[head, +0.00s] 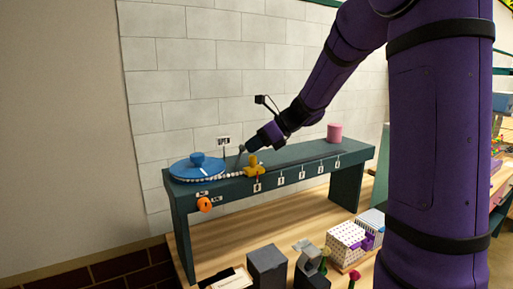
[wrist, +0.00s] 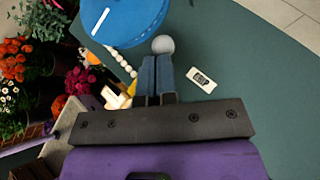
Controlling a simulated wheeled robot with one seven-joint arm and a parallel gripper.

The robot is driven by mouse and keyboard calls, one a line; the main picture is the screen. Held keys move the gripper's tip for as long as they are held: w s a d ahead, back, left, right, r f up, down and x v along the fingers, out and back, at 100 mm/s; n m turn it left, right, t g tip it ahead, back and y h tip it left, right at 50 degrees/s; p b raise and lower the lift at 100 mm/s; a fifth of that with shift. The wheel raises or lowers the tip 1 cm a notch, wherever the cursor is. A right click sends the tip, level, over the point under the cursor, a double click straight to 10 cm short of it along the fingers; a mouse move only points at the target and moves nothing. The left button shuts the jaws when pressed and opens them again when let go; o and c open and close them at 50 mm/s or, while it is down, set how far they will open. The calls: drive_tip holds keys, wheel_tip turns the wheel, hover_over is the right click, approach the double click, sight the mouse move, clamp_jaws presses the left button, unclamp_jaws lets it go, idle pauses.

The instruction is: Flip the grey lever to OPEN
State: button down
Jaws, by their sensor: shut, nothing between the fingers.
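The grey lever's round knob (head: 242,148) shows at the back of the dark green bench, right beside the small OPEN sign (head: 223,141). In the wrist view the grey knob (wrist: 162,44) sits just beyond my fingertips; its shaft is hidden behind them. My gripper (head: 250,145) is shut and empty, with its tips close to the knob; I cannot tell whether they touch it. In the wrist view my gripper's fingers (wrist: 156,68) are together. A small white label (wrist: 202,80) lies to the right of the fingers, its text too small to read surely.
A blue disc (head: 198,170) with a raised hub sits at the bench's left end, with a string of white beads beside it. A yellow piece (head: 254,168), an orange knob (head: 204,204) and a pink cylinder (head: 334,131) are also on the bench (head: 290,154). Boxes and flowers stand below.

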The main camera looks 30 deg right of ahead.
drive_tip(key=a+h, duration=0.1)
drive_tip(key=a+r+n+h, duration=0.1)
drive_tip(key=shift+a+h, duration=0.2)
drive_tip(key=shift+h, duration=0.2)
drive_tip(key=shift+r, duration=0.2)
drive_tip(key=shift+r, duration=0.65)
